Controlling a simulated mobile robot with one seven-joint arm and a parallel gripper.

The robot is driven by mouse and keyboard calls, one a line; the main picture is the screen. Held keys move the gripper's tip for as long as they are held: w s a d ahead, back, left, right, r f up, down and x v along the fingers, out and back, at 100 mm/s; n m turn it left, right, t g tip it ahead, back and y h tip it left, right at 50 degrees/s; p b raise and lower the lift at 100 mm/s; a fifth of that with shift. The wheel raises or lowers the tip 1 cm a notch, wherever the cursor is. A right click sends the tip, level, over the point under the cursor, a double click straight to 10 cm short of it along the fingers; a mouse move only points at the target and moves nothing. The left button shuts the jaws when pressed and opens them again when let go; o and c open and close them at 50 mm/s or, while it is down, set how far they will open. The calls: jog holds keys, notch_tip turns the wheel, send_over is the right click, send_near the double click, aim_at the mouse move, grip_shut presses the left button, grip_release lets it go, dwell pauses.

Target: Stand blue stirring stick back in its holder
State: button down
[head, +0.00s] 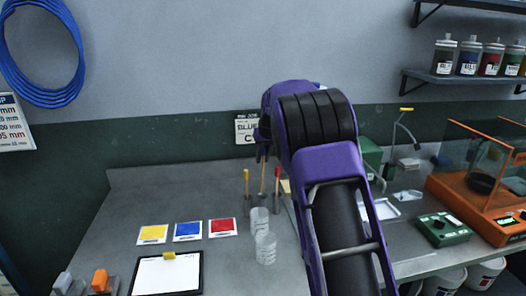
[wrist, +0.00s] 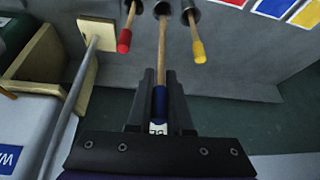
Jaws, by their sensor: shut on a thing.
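My gripper (wrist: 160,95) is shut on the blue-ended top of a wooden stirring stick (wrist: 160,103). The stick runs away from the fingers to the middle dark tube of the holder (wrist: 162,8). Its far end meets that tube's mouth; I cannot tell how deep it sits inside. A red-ended stick (wrist: 124,40) and a yellow-ended stick (wrist: 197,45) stand in the tubes on either side. In the head view my gripper (head: 262,152) is above the held stick (head: 263,180), which looks close to upright between the yellow-ended (head: 246,176) and red-ended (head: 277,174) sticks.
Two clear beakers (head: 266,248) stand in front of the holder. Yellow, blue (head: 188,231) and red cards and a clipboard (head: 166,274) lie to the left. An orange-framed balance (head: 478,190) stands at the right. The table's back left is clear.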

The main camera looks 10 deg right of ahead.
aim_at(263, 174)
jog(key=shift+f+b, duration=2.1)
jog(key=shift+f, duration=1.3)
jog(key=c, duration=0.8)
grip_release()
jog(key=shift+o, duration=0.2)
jog(key=v, duration=1.7)
jog(key=shift+r+p, duration=0.2)
jog(key=shift+p, duration=0.25)
jog(key=shift+d, duration=0.1)
